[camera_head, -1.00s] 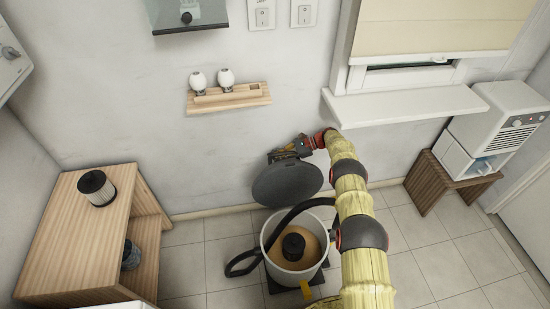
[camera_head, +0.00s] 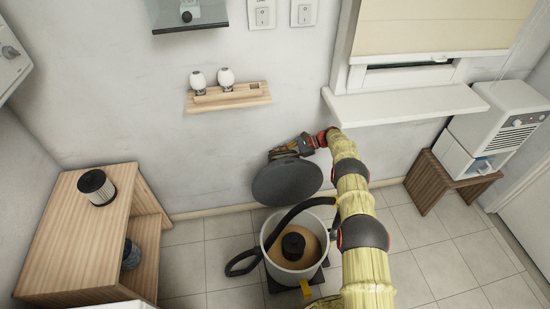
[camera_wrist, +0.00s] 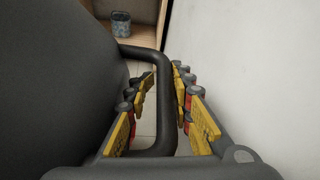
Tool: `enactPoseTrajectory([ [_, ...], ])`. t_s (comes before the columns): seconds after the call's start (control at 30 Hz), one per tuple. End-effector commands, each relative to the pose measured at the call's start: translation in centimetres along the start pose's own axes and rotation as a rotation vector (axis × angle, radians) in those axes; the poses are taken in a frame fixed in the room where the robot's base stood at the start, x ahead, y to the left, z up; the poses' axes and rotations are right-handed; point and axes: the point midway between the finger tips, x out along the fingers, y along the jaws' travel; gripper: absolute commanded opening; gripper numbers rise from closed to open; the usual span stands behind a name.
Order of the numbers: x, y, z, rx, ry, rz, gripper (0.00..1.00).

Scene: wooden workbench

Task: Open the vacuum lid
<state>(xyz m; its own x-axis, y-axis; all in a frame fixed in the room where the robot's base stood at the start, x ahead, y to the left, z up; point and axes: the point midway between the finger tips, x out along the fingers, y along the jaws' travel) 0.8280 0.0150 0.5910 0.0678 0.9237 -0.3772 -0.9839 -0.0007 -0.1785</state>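The vacuum lid (camera_head: 287,182) is a dark grey disc. It is tilted up steeply behind the vacuum's pale canister (camera_head: 272,252), whose top is uncovered. A tan inside and a black round part (camera_head: 293,246) show in the canister. My gripper (camera_head: 292,149) is at the lid's upper far side, by the wall. In the wrist view, the lid (camera_wrist: 55,85) fills the left side, and its dark loop handle (camera_wrist: 166,95) runs between my yellow-and-red fingers (camera_wrist: 162,95). A narrow gap shows left of the handle; whether the fingers clamp it is unclear.
A black hose (camera_head: 290,218) curves around the canister, partly behind my arm. A wooden shelf unit (camera_head: 75,235) with a filter (camera_head: 97,187) stands left. The wall is close behind the lid, with a small wooden shelf (camera_head: 230,101) above.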

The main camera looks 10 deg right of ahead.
Motion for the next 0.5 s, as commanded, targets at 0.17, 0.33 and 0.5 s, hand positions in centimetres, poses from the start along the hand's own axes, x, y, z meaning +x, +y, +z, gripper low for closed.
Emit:
enactPoseTrajectory([
  [0.17, -3.6, -0.1, -0.1, -0.001, 0.001, -0.005, 0.21],
  [0.33, -7.2, 0.0, -0.2, 0.000, 0.001, -0.003, 0.21],
  [0.5, -9.5, 0.1, -0.3, 0.001, 0.000, -0.001, 0.21],
])
